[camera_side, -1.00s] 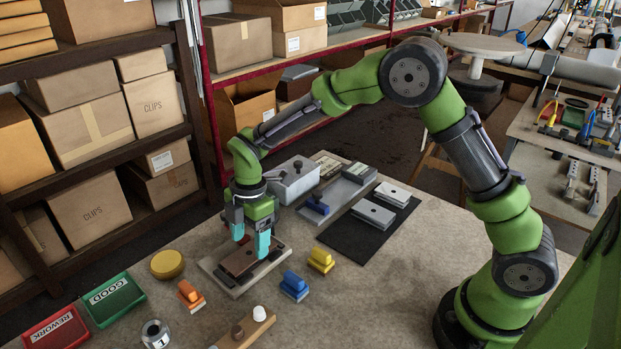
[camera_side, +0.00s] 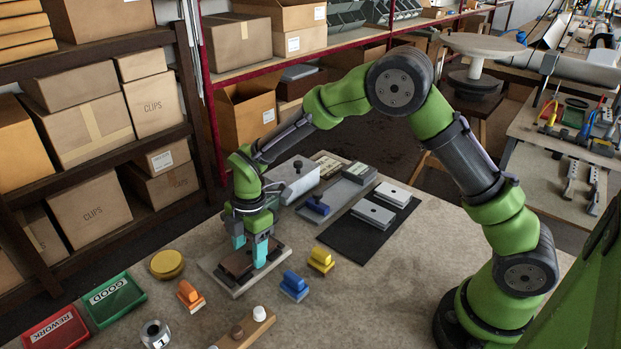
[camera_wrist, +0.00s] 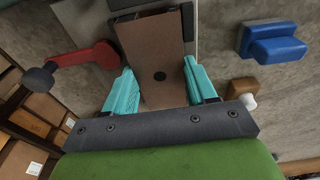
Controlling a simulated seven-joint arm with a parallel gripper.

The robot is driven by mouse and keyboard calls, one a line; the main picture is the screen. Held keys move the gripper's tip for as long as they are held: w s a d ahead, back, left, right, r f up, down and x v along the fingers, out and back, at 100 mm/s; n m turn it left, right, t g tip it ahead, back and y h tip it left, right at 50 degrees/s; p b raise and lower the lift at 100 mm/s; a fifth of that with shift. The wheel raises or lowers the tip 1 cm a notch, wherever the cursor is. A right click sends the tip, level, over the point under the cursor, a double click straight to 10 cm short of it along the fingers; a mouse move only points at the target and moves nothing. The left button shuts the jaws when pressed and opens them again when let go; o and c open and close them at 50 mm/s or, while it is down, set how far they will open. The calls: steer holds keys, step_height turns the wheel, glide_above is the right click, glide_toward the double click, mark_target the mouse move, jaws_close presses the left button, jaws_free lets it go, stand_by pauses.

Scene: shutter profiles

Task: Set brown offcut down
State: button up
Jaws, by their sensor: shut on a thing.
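The brown offcut (camera_side: 236,265) is a flat, dark brown piece at a pale grey plate (camera_side: 215,273) on the bench. In the wrist view the brown offcut (camera_wrist: 158,50) is a long brown strip with a dark round spot, running between the two teal fingers. My gripper (camera_side: 249,252) points down over the plate and is shut on the offcut. The gripper also shows in the wrist view (camera_wrist: 160,85), one finger along each side of the strip. I cannot tell whether the offcut's underside touches the plate.
Blue (camera_side: 294,286), yellow (camera_side: 320,260) and orange (camera_side: 190,296) blocks stand near the plate. A wooden strip with pegs (camera_side: 246,330) lies in front. Green GOOD (camera_side: 112,300) and red REWORK (camera_side: 56,330) trays lie left. A dark mat (camera_side: 352,245) with grey profiles is behind right.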

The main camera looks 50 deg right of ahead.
step_height(320, 180, up, 8)
steer(key=m+t, duration=0.1)
steer(key=m, duration=1.2)
glide_above(348, 240)
steer(key=f, duration=0.1)
steer(key=shift+m+h, duration=0.3)
steer(key=shift+h, duration=0.1)
steer(key=shift+s+d+f, duration=0.1)
steer(key=shift+f, duration=1.95)
steer(key=shift+s+f, duration=0.1)
steer(key=shift+f, duration=1.9)
